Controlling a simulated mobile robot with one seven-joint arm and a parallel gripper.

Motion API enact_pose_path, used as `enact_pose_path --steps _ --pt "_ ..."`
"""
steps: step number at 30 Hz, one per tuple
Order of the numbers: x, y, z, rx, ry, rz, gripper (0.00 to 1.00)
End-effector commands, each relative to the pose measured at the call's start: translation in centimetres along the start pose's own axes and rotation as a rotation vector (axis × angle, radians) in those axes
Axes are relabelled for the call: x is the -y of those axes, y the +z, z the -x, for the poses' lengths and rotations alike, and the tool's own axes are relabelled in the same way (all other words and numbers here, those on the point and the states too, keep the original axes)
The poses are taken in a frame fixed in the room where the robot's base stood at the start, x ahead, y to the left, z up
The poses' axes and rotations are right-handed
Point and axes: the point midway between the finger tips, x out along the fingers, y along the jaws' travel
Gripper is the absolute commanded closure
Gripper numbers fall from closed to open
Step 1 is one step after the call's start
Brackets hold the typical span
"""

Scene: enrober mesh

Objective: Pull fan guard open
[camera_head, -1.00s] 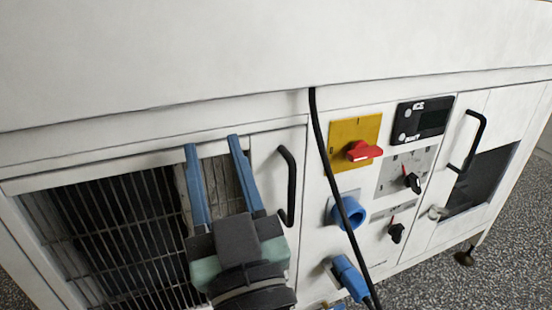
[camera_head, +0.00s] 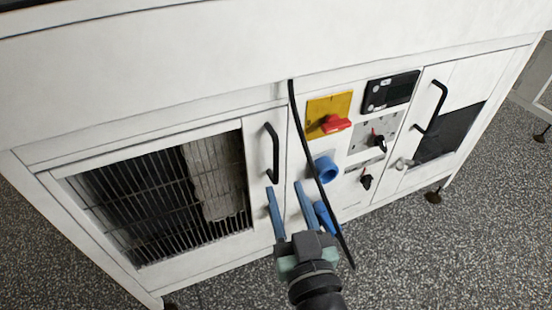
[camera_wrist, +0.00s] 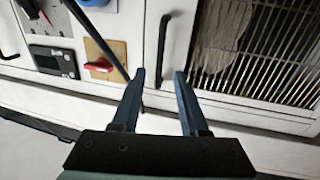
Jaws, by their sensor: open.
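The fan guard (camera_head: 140,200) is a barred grille door on the left of the white machine's front, and it looks closed. Its black vertical handle (camera_head: 271,153) is on the panel at its right side. My gripper (camera_head: 286,186) is open, with two blue fingers apart and empty. In the head view the fingertips are just below the handle. In the wrist view the handle (camera_wrist: 162,45) stands ahead of and between the fingers (camera_wrist: 160,73), and the grille (camera_wrist: 255,50) is to the right. I cannot tell whether the fingers are around the handle in depth.
A black cable (camera_head: 312,165) hangs just right of my gripper. A yellow plate with a red switch (camera_head: 336,124), a blue socket (camera_head: 325,169) and a blue plug (camera_head: 325,217) are to the right. Another door with a black handle (camera_head: 433,105) is farther right. The speckled floor (camera_head: 440,265) is clear.

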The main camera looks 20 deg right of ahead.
Motion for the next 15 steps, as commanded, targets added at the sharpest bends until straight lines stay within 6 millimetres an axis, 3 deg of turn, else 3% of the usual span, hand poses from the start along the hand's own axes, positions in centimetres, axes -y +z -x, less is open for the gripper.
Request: enact_pose_path --steps 9,15 --pt "-0.1 0.0 -5.5 -0.002 0.001 0.001 0.56" --pt "0.0 0.0 -7.7 0.000 0.000 0.002 0.56"
